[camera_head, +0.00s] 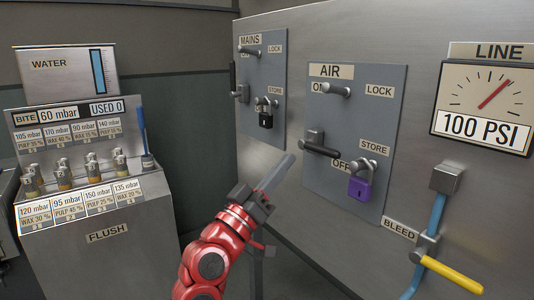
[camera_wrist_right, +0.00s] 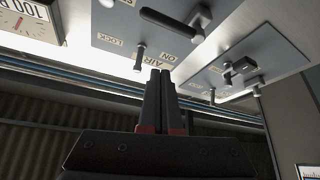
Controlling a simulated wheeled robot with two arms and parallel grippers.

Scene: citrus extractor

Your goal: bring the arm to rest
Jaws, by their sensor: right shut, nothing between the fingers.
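My right arm is red and comes up from the bottom middle of the head view. Its gripper (camera_head: 279,172) is shut and empty, in front of the panel between the MAINS plate (camera_head: 260,87) and the AIR plate (camera_head: 345,140). It touches nothing that I can see. In the right wrist view the two dark fingers (camera_wrist_right: 160,75) lie together, with the AIR plate (camera_wrist_right: 140,25) above them. My left gripper is not in view.
A black padlock (camera_head: 265,120) hangs on the MAINS plate and a purple padlock (camera_head: 359,189) on the AIR plate. The gauge (camera_head: 484,105) reads 100 PSI. A yellow BLEED handle (camera_head: 452,274) sticks out at lower right. The WATER and FLUSH unit (camera_head: 105,240) stands left.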

